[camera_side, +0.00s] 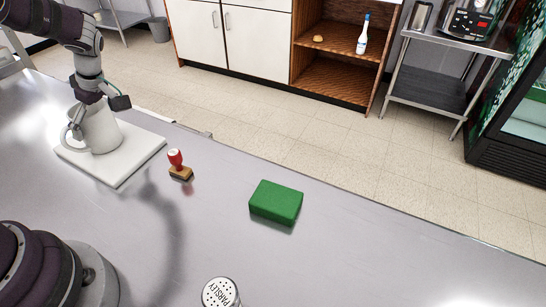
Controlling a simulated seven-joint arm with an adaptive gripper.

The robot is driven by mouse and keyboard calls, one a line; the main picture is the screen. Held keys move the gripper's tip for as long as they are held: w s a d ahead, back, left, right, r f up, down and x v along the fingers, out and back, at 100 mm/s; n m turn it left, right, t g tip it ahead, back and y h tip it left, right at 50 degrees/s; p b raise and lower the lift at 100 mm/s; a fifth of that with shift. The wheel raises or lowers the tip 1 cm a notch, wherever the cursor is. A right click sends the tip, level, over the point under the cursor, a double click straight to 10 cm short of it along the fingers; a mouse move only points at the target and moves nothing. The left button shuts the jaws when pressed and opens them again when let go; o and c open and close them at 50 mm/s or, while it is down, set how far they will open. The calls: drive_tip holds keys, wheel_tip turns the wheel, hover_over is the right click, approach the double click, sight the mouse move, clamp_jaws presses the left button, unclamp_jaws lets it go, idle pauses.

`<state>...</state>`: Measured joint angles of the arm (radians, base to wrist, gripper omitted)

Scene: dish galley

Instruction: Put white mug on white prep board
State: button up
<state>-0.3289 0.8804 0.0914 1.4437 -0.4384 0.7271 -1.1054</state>
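The white mug (101,131) is upright over the white prep board (124,169), at the left of the side view. Its base looks to be at the board's surface, though I cannot tell whether it touches. Its handle faces left. My gripper (98,101) is at the mug's rim from above, with one dark finger pad to the right of the rim and the other part at the near left. The mug hides part of the fingers, so I cannot tell whether they grip it.
A green block (276,202) lies at the middle of the steel table (350,245). A parsley shaker (221,292) stands at the near edge of view. The table's right side is clear.

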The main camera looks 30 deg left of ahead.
drive_tip(key=v, duration=1.2)
drive_tip(key=s+d+r+m+t+h, duration=0.2)
drive_tip(key=s+d+m, duration=0.3)
drive_tip(key=d+m, duration=0.3)
drive_tip(key=s+d+r+m+t+h, duration=0.2)
drive_tip(key=s+d+m+t, duration=0.2)
drive_tip(key=d+m, duration=0.4)
drive_tip(key=s+m, duration=0.1)
drive_tip(key=m, duration=0.3)
drive_tip(key=shift+s+r+m+t, duration=0.2)
drive_tip(key=shift+s+m+t, duration=0.1)
drive_tip(key=shift+s+t, duration=0.1)
